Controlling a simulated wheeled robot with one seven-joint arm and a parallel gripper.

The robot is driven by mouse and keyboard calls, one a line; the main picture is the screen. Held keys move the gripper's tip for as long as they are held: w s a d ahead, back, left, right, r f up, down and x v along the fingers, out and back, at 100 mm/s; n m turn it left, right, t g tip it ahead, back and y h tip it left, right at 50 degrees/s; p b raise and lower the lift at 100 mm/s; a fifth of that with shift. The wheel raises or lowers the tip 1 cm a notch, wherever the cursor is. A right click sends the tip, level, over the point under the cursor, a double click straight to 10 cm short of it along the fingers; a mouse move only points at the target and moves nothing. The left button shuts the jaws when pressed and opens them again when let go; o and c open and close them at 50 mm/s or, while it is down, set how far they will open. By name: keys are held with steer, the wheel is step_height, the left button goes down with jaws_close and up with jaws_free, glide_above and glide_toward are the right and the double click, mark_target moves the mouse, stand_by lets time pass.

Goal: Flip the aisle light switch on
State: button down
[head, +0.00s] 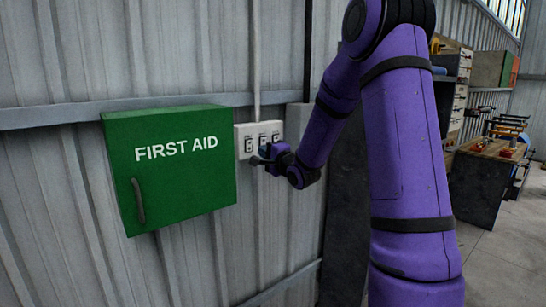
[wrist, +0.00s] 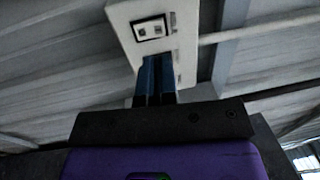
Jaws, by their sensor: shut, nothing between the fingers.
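A white switch plate (head: 243,143) with several dark-framed switches is fixed to the corrugated wall, just right of the green first aid box. In the wrist view the plate (wrist: 183,20) is close ahead, with one switch (wrist: 150,29) showing above the fingertips. My gripper (head: 258,160) is at the lower edge of the plate in the head view. Its blue fingers (wrist: 157,62) are shut together, empty, and overlap the plate in the wrist view. They hide part of the plate. I cannot tell whether they touch it, or which way the switches are set.
A green first aid box (head: 172,168) juts from the wall directly left of the plate. A conduit (head: 256,60) runs up from the plate. A workbench (head: 490,165) with tools and shelving stand at the right. The floor (head: 490,250) there is open.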

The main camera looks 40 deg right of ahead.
mark_target(250, 142)
steer(key=w, duration=0.6)
steer(key=shift+a+r, duration=0.1)
steer(key=shift+r, duration=0.25)
steer(key=shift+w, duration=0.25)
steer(key=shift+w+r, duration=0.15)
steer(key=shift+r, duration=0.05)
